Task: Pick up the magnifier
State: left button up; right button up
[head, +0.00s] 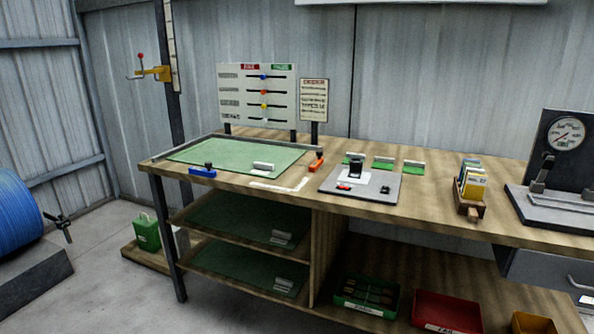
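No plain handled magnifier can be made out. A small dark upright object (356,168) stands on the grey plate (375,195) near the middle of the workbench. It may be the magnifier, but it is too small to be sure. Small red and black items lie on the plate in front of it. Neither of my grippers shows in the head view.
The wooden workbench (430,212) carries a green mat (235,155) at left. A wooden card holder (470,205) and a gauge stand (565,150) stand at right. Bins, including a red one (447,312), sit below.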

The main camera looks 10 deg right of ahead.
aim_at(355, 168)
jog(key=u, duration=0.3)
jog(key=i, duration=0.95)
jog(key=z, duration=0.1)
